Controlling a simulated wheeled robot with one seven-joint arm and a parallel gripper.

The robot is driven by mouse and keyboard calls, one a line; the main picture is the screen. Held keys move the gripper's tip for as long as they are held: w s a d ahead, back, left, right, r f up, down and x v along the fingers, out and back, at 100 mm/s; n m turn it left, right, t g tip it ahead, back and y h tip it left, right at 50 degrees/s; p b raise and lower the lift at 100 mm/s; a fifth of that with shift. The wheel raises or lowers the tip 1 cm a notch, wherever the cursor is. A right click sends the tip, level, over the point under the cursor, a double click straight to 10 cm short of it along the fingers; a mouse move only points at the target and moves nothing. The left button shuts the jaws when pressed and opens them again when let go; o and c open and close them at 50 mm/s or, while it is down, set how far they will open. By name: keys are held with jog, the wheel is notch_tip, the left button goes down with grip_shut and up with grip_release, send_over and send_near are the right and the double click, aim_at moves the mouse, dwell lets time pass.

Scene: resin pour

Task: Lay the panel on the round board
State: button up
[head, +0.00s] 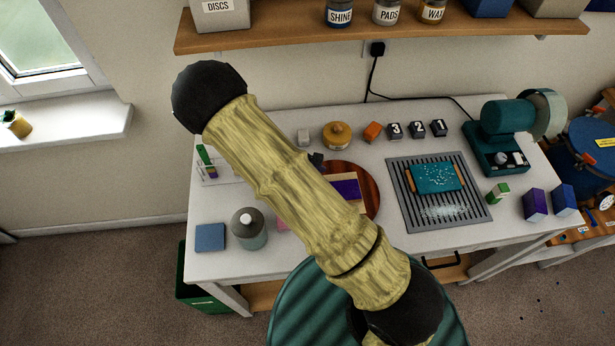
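The round board (369,178) is a reddish-brown disc on the white table, partly hidden behind my arm. A piece with a purple middle and tan wooden edges (346,188) shows over it, its left part hidden by my arm; I cannot tell whether it touches the board. A teal panel with wooden ends (435,178) lies on the grey slotted rack (474,208) to the right, with pale specks on it. I cannot tell which piece is the task's panel. My gripper is mostly or wholly hidden behind my arm; a small dark part (316,158) peeks out beside the board.
A grey bottle (249,230) and a blue square (210,238) stand front left. Numbered dark blocks, an orange block (373,131) and a yellow round container (338,135) line the back. A teal machine (505,130) stands back right. A shelf (290,36) overhangs the back.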

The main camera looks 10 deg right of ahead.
jog(key=b+v, duration=0.1)
jog(key=v, duration=0.4)
jog(key=shift+a+r, duration=0.25)
dwell(0.3)
jog(key=s+d+r+m+t+y, duration=0.1)
jog(key=s+d+r+m+y, duration=0.3)
jog(key=r+m, duration=0.3)
jog(key=s+d+r+m+t+y, duration=0.1)
jog(key=s+d+r+m+y, duration=0.3)
jog(key=r+m, duration=0.4)
jog(key=d+m, duration=0.1)
jog(key=m, duration=0.2)
jog(key=shift+s+t, duration=0.15)
jog(key=shift+t, duration=0.15)
